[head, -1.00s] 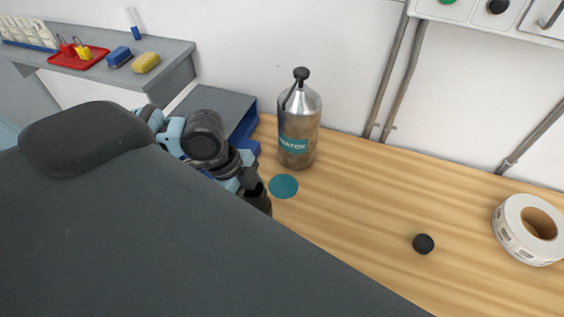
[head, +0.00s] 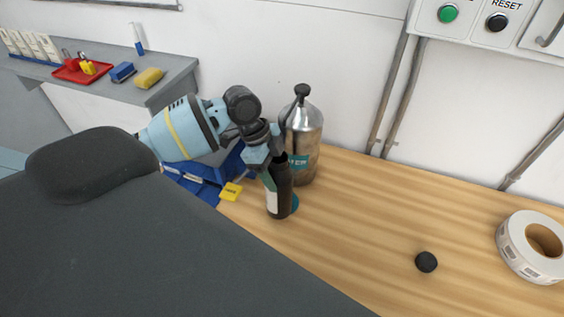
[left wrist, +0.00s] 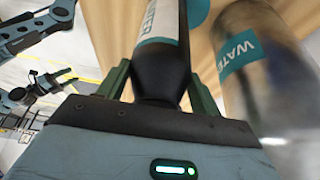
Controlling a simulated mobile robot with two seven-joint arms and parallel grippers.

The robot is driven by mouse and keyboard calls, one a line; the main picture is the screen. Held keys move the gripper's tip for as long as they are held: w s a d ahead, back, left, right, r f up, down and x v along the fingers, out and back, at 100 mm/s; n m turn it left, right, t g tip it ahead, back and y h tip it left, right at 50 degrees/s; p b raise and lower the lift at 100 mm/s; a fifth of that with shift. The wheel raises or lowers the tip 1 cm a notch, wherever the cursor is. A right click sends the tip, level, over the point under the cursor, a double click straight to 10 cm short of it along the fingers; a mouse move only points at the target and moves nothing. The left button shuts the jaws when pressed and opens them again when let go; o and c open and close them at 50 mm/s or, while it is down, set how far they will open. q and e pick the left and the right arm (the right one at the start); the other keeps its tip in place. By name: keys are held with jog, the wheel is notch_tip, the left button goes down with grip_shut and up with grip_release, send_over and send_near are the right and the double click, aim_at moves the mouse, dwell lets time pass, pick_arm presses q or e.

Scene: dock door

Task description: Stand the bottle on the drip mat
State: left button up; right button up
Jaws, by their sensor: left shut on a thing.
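The bottle (head: 279,195) is dark with a white and teal label. My left gripper (head: 270,162) is shut on its upper part and holds it nearly upright above the bench. In the left wrist view the bottle (left wrist: 160,60) sits between the two green fingers. The drip mat (head: 295,203) is a flat teal disc, mostly hidden behind the bottle in the head view. Part of the mat also shows beside the bottle in the left wrist view (left wrist: 198,11). I cannot tell whether the bottle's base touches anything.
A steel flask (head: 304,135) labelled WATER stands close behind the bottle. A black puck (head: 426,262) and a tape roll (head: 534,246) lie to the right. The bench middle is clear.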

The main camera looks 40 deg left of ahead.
aim_at(282, 160)
pick_arm(q)
jog(key=shift+w, duration=0.1)
jog(key=w, duration=0.3)
jog(key=shift+w+a, duration=0.25)
jog(key=shift+a, duration=0.1)
jog(key=shift+a+f, duration=0.1)
jog(key=shift+f, duration=0.8)
jog(key=o, duration=1.1)
jog(key=v, duration=1.2)
jog(key=shift+r, duration=0.1)
